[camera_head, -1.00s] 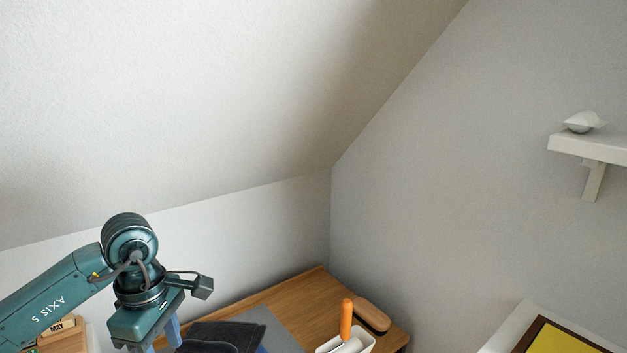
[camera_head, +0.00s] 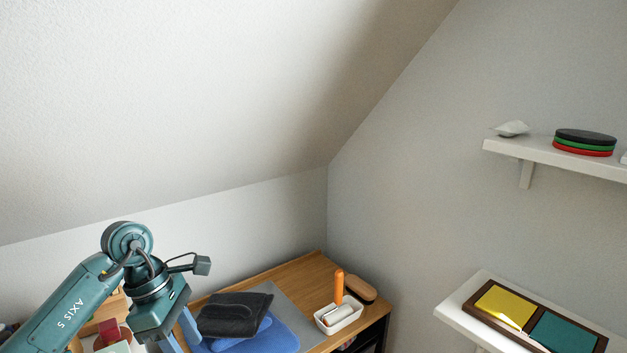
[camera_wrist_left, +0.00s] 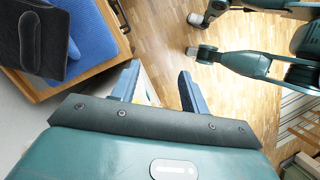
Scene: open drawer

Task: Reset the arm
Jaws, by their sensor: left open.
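My left arm comes in from the lower left in the head view. Its gripper (camera_head: 178,340) points down beside the left end of the wooden desktop (camera_head: 310,272), and its fingertips are cut off or hidden there. In the left wrist view the two blue fingers of this gripper (camera_wrist_left: 158,88) stand apart with nothing between them, above open wood floor.
A dark folded cloth (camera_head: 235,315) lies over blue fabric (camera_head: 280,340) on the desktop. A white tray (camera_head: 338,322) with an orange-handled tool (camera_head: 339,288) and a brush (camera_head: 362,290) stand at its right. Shelves (camera_head: 560,157) hang on the right wall.

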